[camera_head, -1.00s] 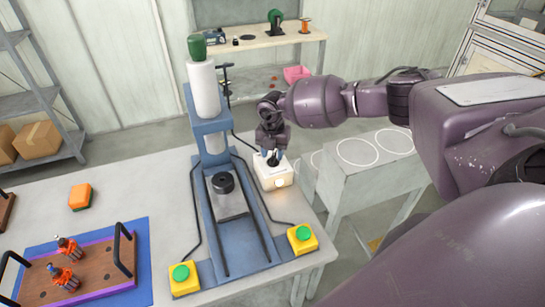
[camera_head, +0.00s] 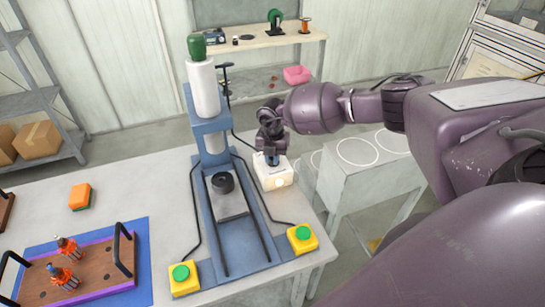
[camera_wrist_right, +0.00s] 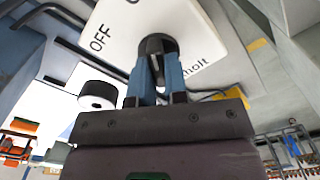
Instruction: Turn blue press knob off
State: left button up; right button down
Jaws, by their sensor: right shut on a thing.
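The blue press (camera_head: 213,135) stands on the table with a white control box (camera_head: 274,174) at its right side. My right gripper (camera_head: 271,160) points down onto the top of this box and hides the knob in the head view. In the right wrist view, the gripper's blue fingers (camera_wrist_right: 158,78) are shut on a black round knob (camera_wrist_right: 156,44). The white box top (camera_wrist_right: 120,30) around it bears the letters "OFF" and another label that is partly covered. A round lamp (camera_head: 280,183) on the box front looks pale. My left gripper is not in view.
Two yellow boxes with green buttons (camera_head: 181,273) (camera_head: 302,233) stand at the press's front corners. A black round piece (camera_head: 223,182) sits on the press bed. A blue mat (camera_head: 143,238) with a wooden tray (camera_head: 100,255) lies at left. Dark cables run along the press.

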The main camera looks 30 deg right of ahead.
jog(key=shift+n, duration=0.3)
jog(key=n, duration=0.2)
jog(key=shift+d+n, duration=0.15)
jog(key=shift+n, duration=0.25)
jog(key=n+b, duration=0.1)
jog(key=n, duration=0.1)
jog(key=shift+s+n, duration=0.1)
jog(key=shift+n, duration=0.2)
jog(key=n+b, duration=0.1)
jog(key=n, duration=0.2)
jog(key=shift+d+n, duration=0.15)
jog(key=shift+n, duration=0.15)
jog(key=n, duration=0.2)
jog(key=shift+d+n+b, duration=0.1)
jog(key=shift+n+b, duration=0.25)
jog(key=shift+n, duration=0.65)
jog(key=c, duration=1.1)
grip_release()
jog(key=shift+c, duration=0.2)
